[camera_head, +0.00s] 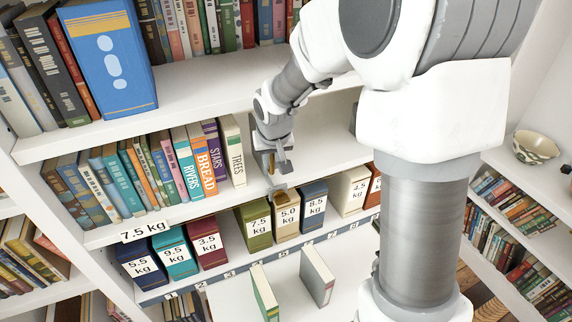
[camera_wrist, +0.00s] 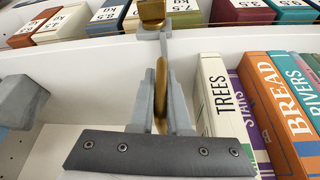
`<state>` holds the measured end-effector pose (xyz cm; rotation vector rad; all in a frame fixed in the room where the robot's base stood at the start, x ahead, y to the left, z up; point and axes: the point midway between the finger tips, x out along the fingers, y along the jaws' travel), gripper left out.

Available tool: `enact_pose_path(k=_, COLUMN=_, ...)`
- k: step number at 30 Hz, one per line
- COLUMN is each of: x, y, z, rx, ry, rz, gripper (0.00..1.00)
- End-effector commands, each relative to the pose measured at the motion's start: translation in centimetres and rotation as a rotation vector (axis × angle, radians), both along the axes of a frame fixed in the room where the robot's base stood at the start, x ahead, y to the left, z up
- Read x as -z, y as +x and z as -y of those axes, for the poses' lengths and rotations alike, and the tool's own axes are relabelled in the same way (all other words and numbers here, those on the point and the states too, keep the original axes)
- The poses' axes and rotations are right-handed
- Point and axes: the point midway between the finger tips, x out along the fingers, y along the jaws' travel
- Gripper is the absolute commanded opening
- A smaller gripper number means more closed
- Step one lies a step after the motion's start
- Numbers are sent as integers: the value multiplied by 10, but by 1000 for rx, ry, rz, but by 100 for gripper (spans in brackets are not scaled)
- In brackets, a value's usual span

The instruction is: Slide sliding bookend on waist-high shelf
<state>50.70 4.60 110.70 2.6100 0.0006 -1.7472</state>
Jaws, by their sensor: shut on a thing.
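The sliding bookend shows as a brass piece (camera_head: 279,191) at the front edge of the waist-high shelf (camera_head: 330,150), right of the book row. In the wrist view, a curved brass bar (camera_wrist: 161,112) stands between my fingers, with a brass block and a thin grey stem beyond it. My gripper (camera_head: 281,166) is shut on this bar; its fingertips also show in the wrist view (camera_wrist: 161,78). The nearest book is the cream TREES book (camera_head: 233,150); it appears just right of my fingers in the wrist view. My gripper hides part of the bookend.
Books (camera_head: 160,172) stand left of my gripper. The shelf to the right is mostly bare, with a grey block (camera_wrist: 22,100) farther along. Labelled weight boxes (camera_head: 258,226) fill the shelf below.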

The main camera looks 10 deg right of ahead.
Motion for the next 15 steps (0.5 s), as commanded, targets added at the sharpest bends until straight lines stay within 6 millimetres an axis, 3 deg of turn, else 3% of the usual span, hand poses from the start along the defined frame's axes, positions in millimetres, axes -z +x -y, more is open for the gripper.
enact_pose_path(k=6, x=4, y=-7, z=-40, rx=-6, ry=1, rz=5, gripper=0)
enact_pose_path(k=15, x=0, y=-11, z=-57, rx=1, ry=1, rz=2, gripper=0)
